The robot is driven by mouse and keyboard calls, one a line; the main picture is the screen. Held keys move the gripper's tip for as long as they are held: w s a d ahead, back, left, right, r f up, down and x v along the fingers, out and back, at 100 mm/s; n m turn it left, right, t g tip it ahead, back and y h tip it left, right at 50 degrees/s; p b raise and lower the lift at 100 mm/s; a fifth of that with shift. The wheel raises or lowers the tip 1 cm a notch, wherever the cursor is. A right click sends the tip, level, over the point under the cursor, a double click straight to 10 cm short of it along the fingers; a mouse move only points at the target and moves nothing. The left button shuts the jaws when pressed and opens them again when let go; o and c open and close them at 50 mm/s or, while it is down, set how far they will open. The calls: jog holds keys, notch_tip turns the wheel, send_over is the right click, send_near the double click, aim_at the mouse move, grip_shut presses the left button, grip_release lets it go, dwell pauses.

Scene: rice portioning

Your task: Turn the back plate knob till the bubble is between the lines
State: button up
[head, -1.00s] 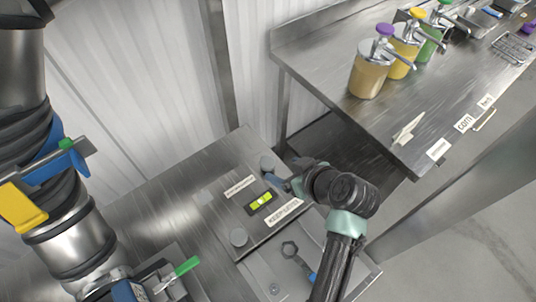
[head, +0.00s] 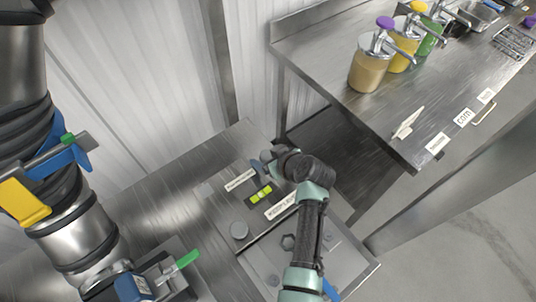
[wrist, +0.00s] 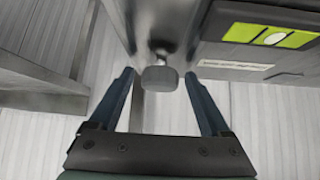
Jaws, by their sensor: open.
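The steel plate (head: 218,210) lies on the bench and carries a small bubble level (head: 261,194) with a yellow-green vial. The back plate knob (head: 266,156) is a round grey knob at the plate's far corner, partly hidden by my gripper. In the wrist view the knob (wrist: 160,78) shows ahead, between the two fingers with space on both sides. My gripper (wrist: 160,92) is open and empty. The level also shows at the upper right of the wrist view (wrist: 270,36), with a pale bubble in the vial; its exact place against the lines is hard to tell.
A counter (head: 330,60) with pump jars (head: 367,73) is at the upper right.

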grip_shut()
dwell(0.3)
jog(key=m+t+h+p, duration=0.1)
jog(key=m+h+p, duration=0.1)
jog(key=m, duration=0.1)
jog(key=shift+a+r, duration=0.15)
jog(key=m+h+p, duration=0.1)
jog(key=m+h, duration=0.1)
jog(key=m, duration=0.1)
jog(key=shift+h+p, duration=0.3)
jog(key=shift+p, duration=0.05)
jog(key=m+h+b, duration=0.2)
jog(key=m, duration=0.1)
jog(key=shift+f, duration=0.3)
jog(key=shift+m+g+h+b, duration=0.3)
jog(key=shift+m+h+b, duration=0.8)
jog(key=shift+m+b, duration=0.3)
jog(key=shift+r, duration=0.1)
